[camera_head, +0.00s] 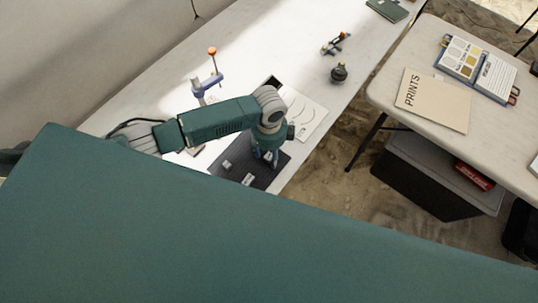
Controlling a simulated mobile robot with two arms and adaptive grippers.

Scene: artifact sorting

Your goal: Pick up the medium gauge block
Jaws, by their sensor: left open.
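Small light gauge blocks lie on a dark mat (262,183) on the long white table. One block (227,164) is at the mat's left, and another block (248,179) is near its front edge. A further light piece shows between the fingers of my left gripper (268,158), which points down over the mat's right part. The gripper is open. The arm hides part of the mat, and I cannot tell which block is the medium one, or whether the fingers touch anything. My right gripper is not in view.
A white sheet (305,112) lies just behind the gripper. A blue stand with an orange knob (212,52) rises behind my left arm. A dark round object (339,73) and a small tool (335,44) stand farther back. A second table (395,85) is at right.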

